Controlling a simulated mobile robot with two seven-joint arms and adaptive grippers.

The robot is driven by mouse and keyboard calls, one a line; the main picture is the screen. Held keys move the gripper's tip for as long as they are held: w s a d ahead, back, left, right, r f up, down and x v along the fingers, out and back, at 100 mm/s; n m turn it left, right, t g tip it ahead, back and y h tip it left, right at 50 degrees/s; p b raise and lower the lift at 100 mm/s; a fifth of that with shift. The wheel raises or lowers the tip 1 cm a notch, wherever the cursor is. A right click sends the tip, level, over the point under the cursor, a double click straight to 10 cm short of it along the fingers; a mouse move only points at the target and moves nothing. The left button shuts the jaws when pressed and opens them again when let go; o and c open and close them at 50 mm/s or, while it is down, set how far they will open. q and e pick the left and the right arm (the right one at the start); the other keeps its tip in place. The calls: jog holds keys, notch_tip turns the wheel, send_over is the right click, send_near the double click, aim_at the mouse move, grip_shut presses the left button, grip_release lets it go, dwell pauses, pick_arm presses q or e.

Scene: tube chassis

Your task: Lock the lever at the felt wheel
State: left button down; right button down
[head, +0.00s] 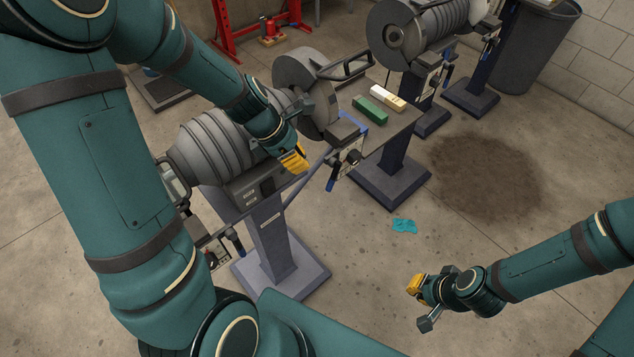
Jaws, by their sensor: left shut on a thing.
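My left gripper (294,159) reaches in front of the near grey polishing machine (213,152), with its yellow fingers pointing down. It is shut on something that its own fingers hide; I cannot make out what. A large grey wheel (296,68) stands just behind it, partly covered by my arm; I cannot tell whether it is felt. A blue-handled lever (331,184) hangs from a control box (347,157), right of the gripper and apart from it. My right gripper (422,303) is open and empty above the floor at the lower right.
A shelf (392,123) beside the wheel holds a green bar (370,110) and a whitish bar (387,97). Another machine (418,32) and a dark bin (538,45) stand behind. A teal rag (404,226) and a dark stain (487,180) mark otherwise free floor.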

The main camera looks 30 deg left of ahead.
aim_at(333, 177)
pick_arm(q)
jog(key=w+d+f+n+b, duration=0.1)
jog(key=w+d+f+b, duration=0.1)
jog(key=f, duration=0.7)
jog(key=d+b, duration=0.1)
jog(key=b, duration=0.1)
jog(key=shift+d+b, duration=0.3)
jog(key=shift+w, duration=0.1)
jog(key=shift+w+d+f+p, duration=0.2)
jog(key=shift+w+f+p, duration=0.2)
jog(key=shift+w, duration=0.05)
jog(key=shift+w+d+f+p, duration=0.15)
jog(key=shift+w+f+p, duration=0.25)
jog(key=shift+w, duration=0.05)
